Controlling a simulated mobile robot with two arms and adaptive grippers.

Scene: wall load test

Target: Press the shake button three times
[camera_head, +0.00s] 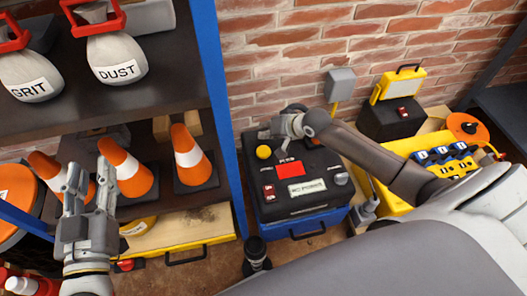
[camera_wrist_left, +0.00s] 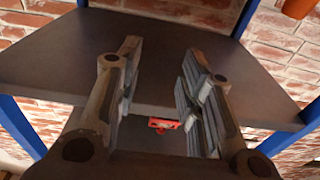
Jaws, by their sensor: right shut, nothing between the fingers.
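A black control box (camera_head: 320,208) on a blue base stands by the brick wall. I cannot read which control is the shake button. My right gripper (camera_head: 285,140) is shut and empty over the back of the box, just right of the yellow button; its fingertips are small, and I cannot tell whether they touch anything. My left gripper (camera_head: 91,178) is open and empty in front of the shelf; the left wrist view also shows it (camera_wrist_left: 160,85).
A dark shelf with blue posts (camera_head: 228,110) holds grey bags labelled GRIT (camera_head: 30,78) and DUST (camera_head: 117,58) and orange cones (camera_head: 190,155).

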